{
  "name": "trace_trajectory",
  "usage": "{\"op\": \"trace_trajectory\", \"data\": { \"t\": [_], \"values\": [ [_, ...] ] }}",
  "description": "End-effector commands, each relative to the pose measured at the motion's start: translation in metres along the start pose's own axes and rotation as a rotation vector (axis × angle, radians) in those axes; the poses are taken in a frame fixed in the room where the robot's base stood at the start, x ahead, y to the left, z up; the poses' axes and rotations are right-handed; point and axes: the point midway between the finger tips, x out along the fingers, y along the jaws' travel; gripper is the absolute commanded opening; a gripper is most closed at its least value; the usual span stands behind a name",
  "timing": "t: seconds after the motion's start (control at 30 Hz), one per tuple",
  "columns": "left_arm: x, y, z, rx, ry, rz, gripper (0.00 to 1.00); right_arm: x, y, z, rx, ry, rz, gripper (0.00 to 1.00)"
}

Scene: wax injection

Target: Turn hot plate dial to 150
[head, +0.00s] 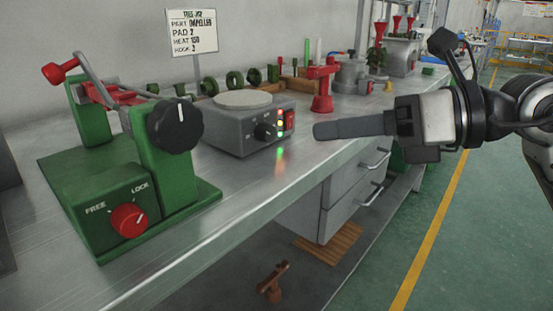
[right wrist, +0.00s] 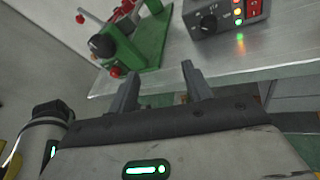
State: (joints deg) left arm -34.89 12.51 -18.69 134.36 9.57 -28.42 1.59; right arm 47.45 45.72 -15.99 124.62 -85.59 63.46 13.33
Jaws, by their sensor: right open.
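The hot plate (head: 232,128) is a grey box with a round pale plate on top, standing on the metal bench. Its black dial (head: 264,131) is on the front face, beside lit indicator lights and a red switch (head: 289,120). The dial also shows in the right wrist view (right wrist: 208,23), top right; its scale is too small to read. My right gripper (head: 318,130) is right of the hot plate in the head view, apart from it. In the right wrist view its two fingers (right wrist: 160,85) are spread and empty, pointing toward the bench edge. My left gripper is not in view.
A green fixture (head: 125,190) with a black knob and a red FREE/LOCK knob (head: 129,219) stands left of the hot plate. A red stand (head: 322,88) is behind right. The bench front (head: 235,210) is clear.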

Motion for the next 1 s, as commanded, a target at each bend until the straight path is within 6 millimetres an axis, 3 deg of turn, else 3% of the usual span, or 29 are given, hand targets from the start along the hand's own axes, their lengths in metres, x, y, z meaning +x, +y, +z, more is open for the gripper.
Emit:
{"op": "trace_trajectory", "data": {
  "t": [0.03,0.2,0.33,1.0],
  "values": [
    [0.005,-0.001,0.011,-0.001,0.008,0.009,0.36,-0.009,-0.013,-0.004,-0.078,0.024,-0.1,0.5],
    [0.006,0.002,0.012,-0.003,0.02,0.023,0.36,-0.03,-0.033,0.005,-0.178,0.062,-0.283,0.5],
    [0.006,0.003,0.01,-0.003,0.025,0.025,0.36,-0.025,-0.038,0.007,-0.188,0.068,-0.309,0.5],
    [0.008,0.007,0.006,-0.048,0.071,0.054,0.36,0.1,-0.076,0.002,-0.187,0.066,-0.302,0.5]
  ]
}}
